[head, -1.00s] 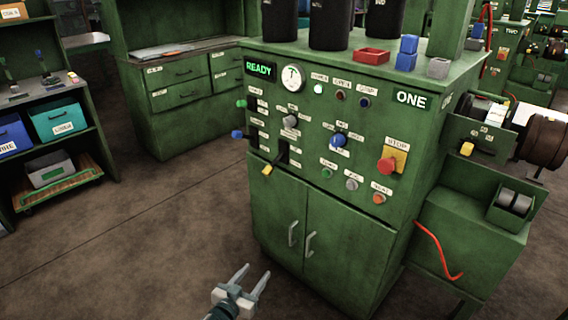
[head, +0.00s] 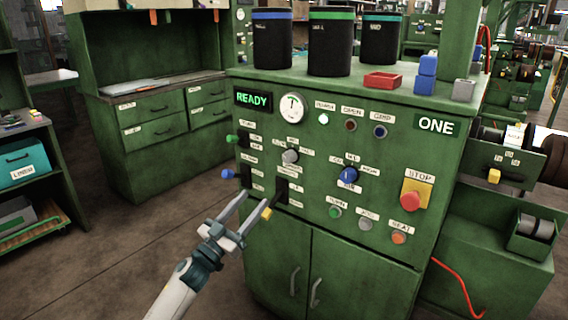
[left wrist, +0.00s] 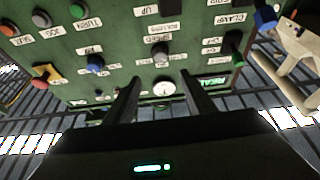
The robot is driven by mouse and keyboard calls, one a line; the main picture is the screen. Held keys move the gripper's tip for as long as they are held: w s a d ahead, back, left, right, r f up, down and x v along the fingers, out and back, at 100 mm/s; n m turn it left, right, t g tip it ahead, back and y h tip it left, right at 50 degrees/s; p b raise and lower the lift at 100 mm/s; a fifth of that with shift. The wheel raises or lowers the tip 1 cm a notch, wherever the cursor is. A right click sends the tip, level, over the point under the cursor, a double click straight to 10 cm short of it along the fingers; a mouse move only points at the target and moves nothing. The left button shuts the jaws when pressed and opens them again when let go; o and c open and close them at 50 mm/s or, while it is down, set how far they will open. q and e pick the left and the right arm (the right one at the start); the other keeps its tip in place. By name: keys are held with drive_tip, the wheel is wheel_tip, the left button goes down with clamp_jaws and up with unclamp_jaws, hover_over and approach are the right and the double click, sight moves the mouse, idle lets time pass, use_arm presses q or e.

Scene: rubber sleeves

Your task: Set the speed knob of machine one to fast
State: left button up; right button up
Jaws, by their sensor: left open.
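Machine one (head: 330,215) is a green cabinet with a sign reading ONE and a lit READY display. A grey knob (head: 290,156) sits on its panel below the round gauge; in the left wrist view the grey knob (left wrist: 160,52) has a label that seems to read SPEED. I cannot read its pointer setting. My left gripper (head: 259,197) is open and empty in front of the panel's lower left, below the grey knob and close to the yellow-tipped lever (head: 266,214). In the left wrist view its fingers (left wrist: 160,79) point at the panel, apart from the knob. My right gripper is not seen.
A blue knob (head: 349,175) sits right of the grey one, and a red stop button (head: 410,201) further right. Green (head: 233,138) and blue (head: 228,174) levers stick out at the left. Black canisters (head: 330,42) and a red tray (head: 383,80) stand on top.

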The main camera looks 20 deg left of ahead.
sight(286, 159)
use_arm(q)
drive_tip(key=shift+w, duration=0.1)
drive_tip(key=x, duration=1.7)
drive_tip(key=shift+w, duration=0.15)
drive_tip(key=shift+c, duration=0.4)
drive_tip(key=c, duration=1)
